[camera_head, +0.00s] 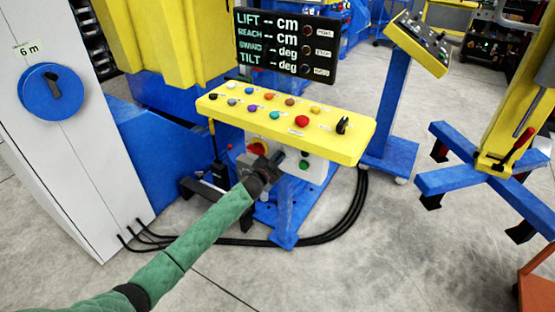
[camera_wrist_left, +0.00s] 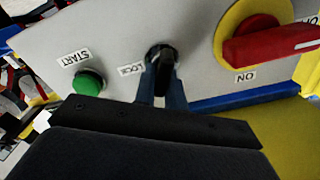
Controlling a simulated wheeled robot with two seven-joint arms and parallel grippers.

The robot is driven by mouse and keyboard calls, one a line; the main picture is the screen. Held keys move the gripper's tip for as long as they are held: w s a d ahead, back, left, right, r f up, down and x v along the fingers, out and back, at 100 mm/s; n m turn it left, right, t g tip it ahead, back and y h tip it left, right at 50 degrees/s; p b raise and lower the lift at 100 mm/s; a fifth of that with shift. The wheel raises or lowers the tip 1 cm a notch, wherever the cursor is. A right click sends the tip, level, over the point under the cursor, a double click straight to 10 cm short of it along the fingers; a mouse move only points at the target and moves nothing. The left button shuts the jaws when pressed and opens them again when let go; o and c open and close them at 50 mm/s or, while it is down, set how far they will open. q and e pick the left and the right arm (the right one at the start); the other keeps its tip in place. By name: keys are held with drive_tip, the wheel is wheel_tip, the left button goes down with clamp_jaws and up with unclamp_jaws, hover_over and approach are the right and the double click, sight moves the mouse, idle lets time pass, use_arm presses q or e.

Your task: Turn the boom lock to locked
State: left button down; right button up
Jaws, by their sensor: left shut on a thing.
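The boom lock is a black knob (camera_wrist_left: 160,54) beside a LOCK label (camera_wrist_left: 131,70) on a grey panel (camera_wrist_left: 110,38) in the left wrist view. My left gripper (camera_wrist_left: 162,80) is shut on this knob, with a dark blue finger on either side. In the head view, my left gripper (camera_head: 273,164) reaches the panel under the yellow console and hides the knob. The knob's exact setting is hard to read, as the fingers cover part of it. My right gripper is not in view.
A green START button (camera_wrist_left: 88,82) and a red rotary switch (camera_wrist_left: 270,42) flank the knob. The yellow console (camera_head: 350,145) with several buttons overhangs the panel. A dark display (camera_head: 286,45) stands behind it. Black cables (camera_head: 350,215) lie on the floor.

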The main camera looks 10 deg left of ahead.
use_arm(q)
drive_tip(key=m, duration=0.2)
drive_tip(key=shift+d+f+m, duration=0.1)
drive_tip(key=shift+f+m, duration=0.1)
drive_tip(key=shift+m, duration=0.2)
drive_tip(key=shift+m+b, duration=0.35)
drive_tip(key=shift+m, duration=0.15)
drive_tip(key=m, duration=0.3)
drive_tip(key=shift+s+d+f+m+b, duration=0.1)
drive_tip(key=shift+d+f+m+b, duration=0.05)
drive_tip(key=shift+m+b, duration=0.2)
drive_tip(key=shift+d+f+m+b, duration=0.1)
drive_tip(key=shift+f+m+b, duration=0.1)
drive_tip(key=shift+m, duration=0.9)
drive_tip(key=shift+f+m+b, duration=0.1)
drive_tip(key=shift+m+b, duration=0.05)
drive_tip(key=shift+m, duration=0.9)
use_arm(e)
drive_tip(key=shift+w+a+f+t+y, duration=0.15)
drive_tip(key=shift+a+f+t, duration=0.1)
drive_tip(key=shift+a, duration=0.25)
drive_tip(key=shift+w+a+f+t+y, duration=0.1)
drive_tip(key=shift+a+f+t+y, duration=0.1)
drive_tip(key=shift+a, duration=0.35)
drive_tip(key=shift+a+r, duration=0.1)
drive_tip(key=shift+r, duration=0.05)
use_arm(q)
drive_tip(key=c, duration=1.5)
unclamp_jaws()
drive_tip(key=shift+o, duration=0.2)
